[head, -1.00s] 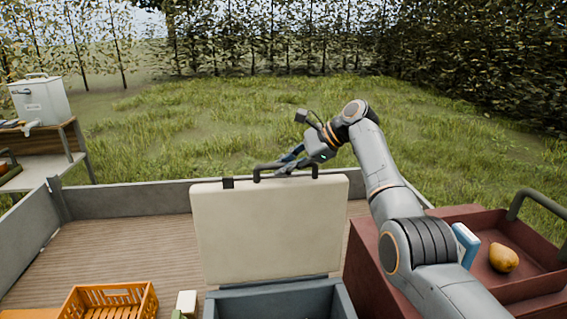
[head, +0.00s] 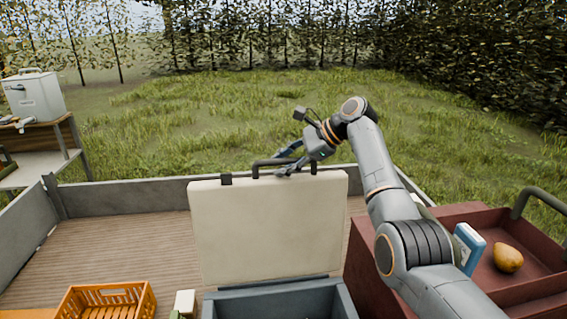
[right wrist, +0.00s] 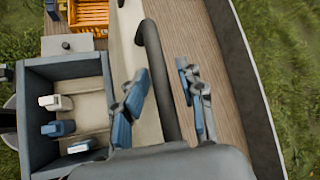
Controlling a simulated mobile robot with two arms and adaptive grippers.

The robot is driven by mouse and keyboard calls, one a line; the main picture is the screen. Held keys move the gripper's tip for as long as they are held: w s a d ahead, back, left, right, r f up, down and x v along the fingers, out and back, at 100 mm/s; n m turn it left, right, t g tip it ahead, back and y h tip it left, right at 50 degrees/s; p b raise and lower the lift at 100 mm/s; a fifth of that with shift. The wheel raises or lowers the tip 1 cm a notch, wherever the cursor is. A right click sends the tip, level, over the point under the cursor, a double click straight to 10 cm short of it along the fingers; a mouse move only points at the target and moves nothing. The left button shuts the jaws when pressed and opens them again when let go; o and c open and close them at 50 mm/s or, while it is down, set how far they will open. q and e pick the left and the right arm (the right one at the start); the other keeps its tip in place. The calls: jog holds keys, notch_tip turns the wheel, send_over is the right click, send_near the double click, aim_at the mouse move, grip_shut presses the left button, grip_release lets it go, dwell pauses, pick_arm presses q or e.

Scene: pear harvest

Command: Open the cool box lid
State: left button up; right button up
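The cool box (head: 235,303) is blue-grey and stands at the bottom centre of the head view. Its cream lid (head: 265,230) stands upright at the back edge, so the box is open. The dark lid handle (head: 262,164) is on the lid's top edge. My right gripper (head: 280,165) is at the handle with its fingers spread. In the right wrist view the handle (right wrist: 156,60) passes between the two separated fingers of the gripper (right wrist: 160,75). Several white and blue items (right wrist: 58,128) lie inside the box. My left gripper is not in view.
An orange crate (head: 75,299) lies on the wooden trailer bed (head: 130,235) at left. A dark red bin (head: 365,260) at right holds a pear (head: 508,258) and a blue-and-white item (head: 469,247). A low grey wall (head: 130,195) edges the bed.

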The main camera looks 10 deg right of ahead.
jog(key=v, duration=1.2)
jog(key=shift+d, duration=0.1)
